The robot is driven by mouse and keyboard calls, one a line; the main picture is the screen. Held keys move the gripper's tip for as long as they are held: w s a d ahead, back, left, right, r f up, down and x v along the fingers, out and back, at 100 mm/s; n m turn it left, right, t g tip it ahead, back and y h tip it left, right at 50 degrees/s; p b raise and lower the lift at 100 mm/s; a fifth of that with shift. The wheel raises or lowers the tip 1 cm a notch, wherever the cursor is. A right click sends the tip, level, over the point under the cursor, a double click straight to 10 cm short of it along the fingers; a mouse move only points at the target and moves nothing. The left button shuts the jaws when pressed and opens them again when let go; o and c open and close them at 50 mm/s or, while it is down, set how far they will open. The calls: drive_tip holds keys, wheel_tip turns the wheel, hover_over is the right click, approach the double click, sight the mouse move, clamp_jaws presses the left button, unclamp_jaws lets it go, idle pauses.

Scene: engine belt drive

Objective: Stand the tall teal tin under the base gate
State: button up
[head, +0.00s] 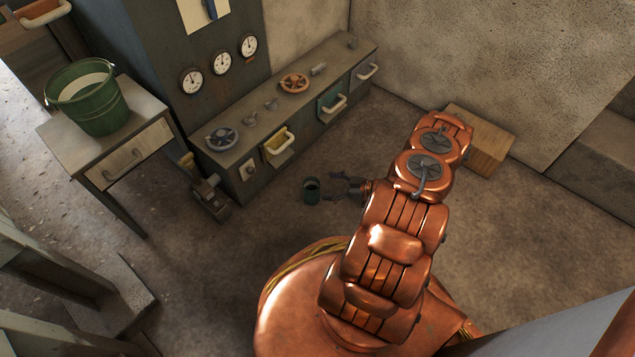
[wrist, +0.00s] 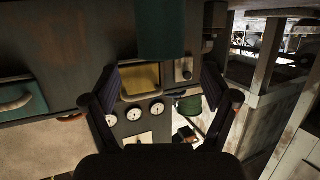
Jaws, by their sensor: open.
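The tall teal tin (head: 311,190) stands on the floor in front of the long bench in the head view. It is the dark teal shape at the top centre of the wrist view (wrist: 164,32), cut by the frame edge. My gripper (head: 336,188) is low, just right of the tin, and points at it. In the wrist view my gripper (wrist: 160,88) has its fingers spread wide with nothing between them; the tin is apart from both. I cannot tell for sure which part is the base gate.
The bench (head: 325,83) has a yellow drawer (head: 280,144), a teal drawer (head: 332,102) and wheels on top. A dark metal fixture (head: 208,198) stands at its left end. A green bucket (head: 90,105) sits on a side table. A wooden block (head: 486,143) lies behind my arm. Floor left of the tin is clear.

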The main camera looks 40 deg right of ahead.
drive_tip(key=p+v, duration=0.1)
drive_tip(key=v, duration=0.4)
drive_tip(key=w+d+r+g+h, duration=0.2)
drive_tip(key=w+d+r+h, duration=0.25)
drive_tip(key=w, duration=0.25)
drive_tip(key=w+d+r+g+h, duration=0.1)
drive_tip(key=w+d+r+h, duration=0.2)
drive_tip(key=w+d+r, duration=0.4)
drive_tip(key=w+a+r+m+g+h, duration=0.1)
drive_tip(key=a+r+m+g+h, duration=0.1)
drive_tip(key=r, duration=0.6)
drive_tip(key=w+a+r+m+g+h, duration=0.1)
drive_tip(key=a+r+m+g+h, duration=0.15)
drive_tip(key=r, duration=0.55)
drive_tip(key=s+a+r+g+y, duration=0.1)
drive_tip(key=s+a+r+g, duration=0.1)
drive_tip(key=s+a+r, duration=0.4)
drive_tip(key=s+a+r+m+g+y, duration=0.1)
drive_tip(key=s+a+r+g, duration=0.2)
drive_tip(key=s+a, duration=1.4)
drive_tip(key=s+a+r+m+g+y, duration=0.1)
drive_tip(key=s+a+r+g, duration=0.2)
drive_tip(key=s+a+r, duration=0.5)
drive_tip(key=s+a, duration=0.4)
drive_tip(key=s, duration=0.2)
drive_tip(key=shift+s+r+y, duration=0.25)
drive_tip(key=shift+r+y, duration=0.05)
drive_tip(key=shift+y, duration=0.1)
